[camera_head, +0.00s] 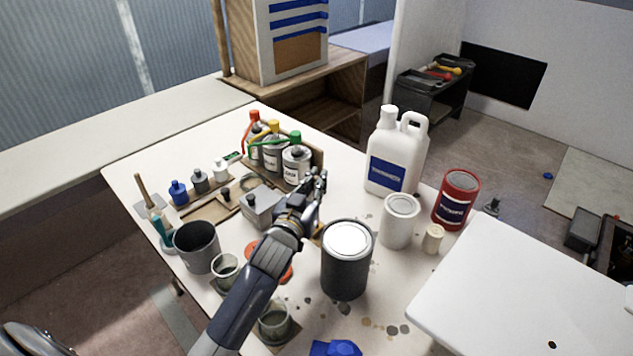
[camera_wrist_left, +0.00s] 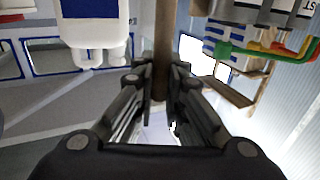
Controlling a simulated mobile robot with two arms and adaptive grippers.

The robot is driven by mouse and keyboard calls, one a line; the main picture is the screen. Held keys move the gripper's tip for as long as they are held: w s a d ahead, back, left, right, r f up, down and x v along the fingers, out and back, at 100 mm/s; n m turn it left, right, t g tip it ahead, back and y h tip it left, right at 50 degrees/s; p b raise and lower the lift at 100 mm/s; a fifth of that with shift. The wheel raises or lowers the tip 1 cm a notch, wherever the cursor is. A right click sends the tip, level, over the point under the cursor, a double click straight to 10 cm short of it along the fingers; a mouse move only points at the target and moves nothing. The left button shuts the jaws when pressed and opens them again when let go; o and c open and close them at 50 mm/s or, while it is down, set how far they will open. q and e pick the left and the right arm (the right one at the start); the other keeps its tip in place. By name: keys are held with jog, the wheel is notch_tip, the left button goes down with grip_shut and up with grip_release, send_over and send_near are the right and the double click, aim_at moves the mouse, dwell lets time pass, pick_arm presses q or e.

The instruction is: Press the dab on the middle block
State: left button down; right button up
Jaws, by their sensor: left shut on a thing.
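My left gripper (camera_head: 318,182) is above the middle of the white worktable (camera_head: 340,160), beside the grey box (camera_head: 262,207). In the left wrist view, its fingers (camera_wrist_left: 160,80) are shut on a brown wooden stick (camera_wrist_left: 162,40). The stick's far end runs out of that view, and the gripper mostly hides it in the head view. A small board with dark pieces (camera_head: 226,198) lies left of the grey box. I cannot tell which thing is the middle block, and no dab can be made out. My right gripper is not in view.
A white jug (camera_head: 394,160), white can (camera_head: 400,222) and red can (camera_head: 456,200) stand to the right. A large dark can (camera_head: 346,262) and open grey pot (camera_head: 197,246) stand nearer. A white panel (camera_head: 530,290) is at front right.

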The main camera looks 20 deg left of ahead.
pick_arm(q)
jog(key=shift+r+p, duration=2.45)
jog(key=shift+r, duration=0.4)
